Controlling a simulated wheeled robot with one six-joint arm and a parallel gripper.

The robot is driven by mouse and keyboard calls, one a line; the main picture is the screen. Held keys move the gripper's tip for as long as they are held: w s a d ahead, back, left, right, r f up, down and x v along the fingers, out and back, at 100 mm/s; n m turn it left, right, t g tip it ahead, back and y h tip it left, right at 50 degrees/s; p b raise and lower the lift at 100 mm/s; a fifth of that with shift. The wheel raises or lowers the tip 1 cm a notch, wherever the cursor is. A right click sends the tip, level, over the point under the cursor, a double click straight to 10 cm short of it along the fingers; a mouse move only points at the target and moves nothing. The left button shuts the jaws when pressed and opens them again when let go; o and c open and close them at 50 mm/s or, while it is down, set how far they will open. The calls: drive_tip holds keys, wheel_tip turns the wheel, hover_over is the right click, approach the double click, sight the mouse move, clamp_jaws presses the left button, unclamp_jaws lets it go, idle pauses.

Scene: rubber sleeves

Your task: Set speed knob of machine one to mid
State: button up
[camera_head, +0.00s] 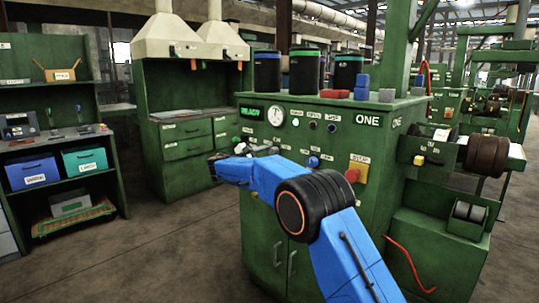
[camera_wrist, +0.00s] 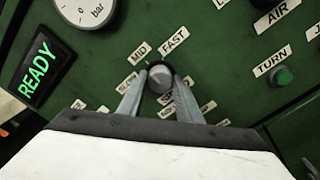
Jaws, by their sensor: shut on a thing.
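Machine one (camera_head: 350,130) is the green cabinet marked ONE in the head view. My gripper (camera_head: 272,151) reaches its front panel below the READY display, and the knob is hidden there. In the wrist view, a round grey knob (camera_wrist: 160,76) with a dark ring sits between the two fingers of my gripper (camera_wrist: 160,86). The fingers are closed on its sides. The MID label (camera_wrist: 139,53) is just above and left of the knob, and the FAST label (camera_wrist: 174,40) above and right. Labels below are partly hidden by the fingers. I cannot tell clearly where the knob points.
A pressure gauge (camera_wrist: 84,8) and the READY display (camera_wrist: 40,66) are left of the knob. A red stop button (camera_head: 352,175) sticks out on the panel. Three dark canisters (camera_head: 304,72) stand on top.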

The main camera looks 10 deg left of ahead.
drive_tip(key=shift+f, duration=0.1)
drive_tip(key=o, duration=1)
drive_tip(key=shift+o, duration=0.2)
drive_tip(key=shift+a, duration=0.1)
drive_tip(key=v, duration=1.7)
drive_tip(key=shift+s, duration=0.2)
drive_tip(key=shift+a, duration=0.15)
